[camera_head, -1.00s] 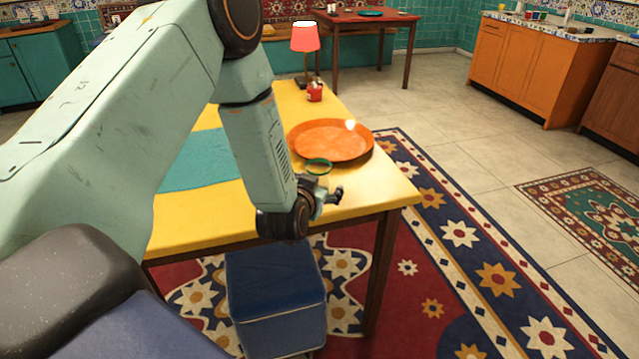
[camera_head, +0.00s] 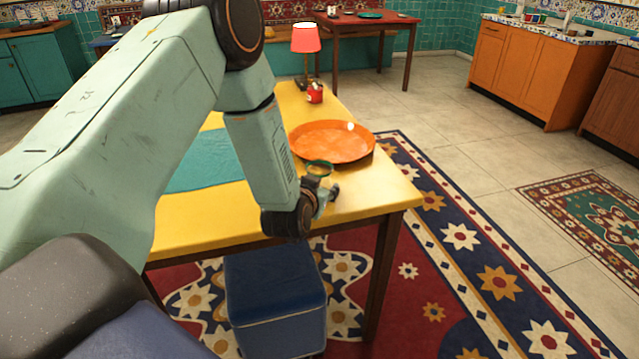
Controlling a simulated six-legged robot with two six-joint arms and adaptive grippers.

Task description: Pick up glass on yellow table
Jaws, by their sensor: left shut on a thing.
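The glass (camera_head: 319,169) shows as a green rim near the right front part of the yellow table (camera_head: 375,193), just in front of the orange tray. Its lower part is mostly hidden by my left gripper. My left gripper (camera_head: 327,192) is at the glass, shut on it. The fingers are small in view and partly covered by my own wrist. I cannot tell whether the glass touches the table. My right gripper is not in view.
A round orange tray (camera_head: 333,142) lies right behind the glass. A red cup (camera_head: 314,93) and a lamp with a red shade (camera_head: 306,40) stand at the far end. A teal cloth (camera_head: 205,163) covers the middle. A blue stool (camera_head: 275,300) stands by the front edge.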

